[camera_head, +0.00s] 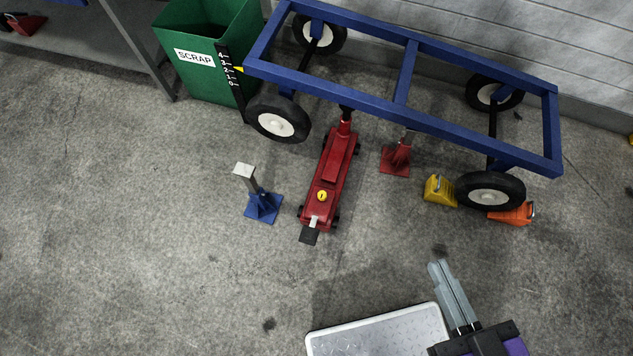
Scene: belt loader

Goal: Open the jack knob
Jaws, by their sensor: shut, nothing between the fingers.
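A red floor jack (336,165) stands on the concrete floor, its far end under the near rail of a blue cart frame (358,98). A round yellow knob with a dark mark (322,196) sits on top of the jack's near end. A dark pedal-like plate (309,236) sticks out at that end. My gripper (438,266) is at the lower right, its grey fingers together and empty. It is well to the right of and nearer than the jack, apart from everything.
A blue stand (262,207) stands left of the jack. A red stand (396,158) is right of it. Yellow (438,191) and orange (514,214) chocks sit by the cart's near right wheel (491,189). A green scrap bin (208,84) is back left. The floor before the jack is clear.

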